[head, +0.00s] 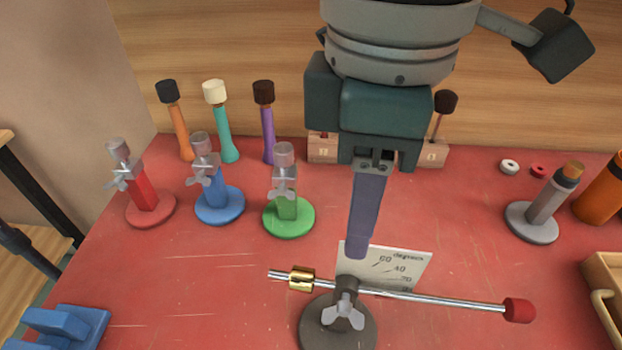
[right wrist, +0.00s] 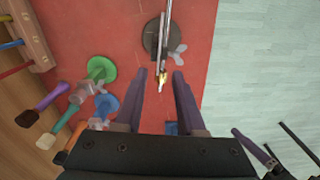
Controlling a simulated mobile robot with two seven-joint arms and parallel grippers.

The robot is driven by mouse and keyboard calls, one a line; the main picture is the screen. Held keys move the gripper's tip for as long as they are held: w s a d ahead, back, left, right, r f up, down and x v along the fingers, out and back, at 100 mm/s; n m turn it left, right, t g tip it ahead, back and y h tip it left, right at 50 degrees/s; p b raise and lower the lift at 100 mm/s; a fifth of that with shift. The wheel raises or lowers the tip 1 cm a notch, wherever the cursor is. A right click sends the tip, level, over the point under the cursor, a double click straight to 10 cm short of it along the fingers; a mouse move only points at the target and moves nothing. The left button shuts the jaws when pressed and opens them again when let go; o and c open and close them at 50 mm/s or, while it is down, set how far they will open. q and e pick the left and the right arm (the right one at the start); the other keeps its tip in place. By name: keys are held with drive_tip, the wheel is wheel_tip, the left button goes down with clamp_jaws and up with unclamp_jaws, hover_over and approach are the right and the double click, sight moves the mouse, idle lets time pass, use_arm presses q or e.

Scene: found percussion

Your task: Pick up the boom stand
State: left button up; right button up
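The boom stand has a round dark grey base (head: 338,325), a grey wing nut and a slanted silver rod (head: 430,298) with a red tip at right and a brass weight at left. In the right wrist view the base (right wrist: 158,38) and rod lie beyond my fingertips. My right gripper (head: 357,252) hangs over the stand, fingers down, in the head view. In the right wrist view it is open (right wrist: 161,75), with the brass weight (right wrist: 162,78) showing between its fingers. I see no contact. A purplish bar at lower right there may be my left gripper; its state is unclear.
A white degree card (head: 408,268) stands behind the rod. Red (head: 150,208), blue (head: 220,203) and green (head: 289,216) clamp stands are at left, with mallets behind. A grey stand (head: 532,221) and a wooden tray (head: 602,290) are at right. A blue block (head: 65,325) sits front left.

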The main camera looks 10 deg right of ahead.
hover_over(349, 302)
drive_tip(key=w+d, duration=0.1)
drive_tip(key=w, duration=0.2)
drive_tip(key=f, duration=0.5)
drive_tip(key=shift+s+f, duration=0.2)
drive_tip(key=shift+f, duration=0.15)
clamp_jaws()
idle(0.6)
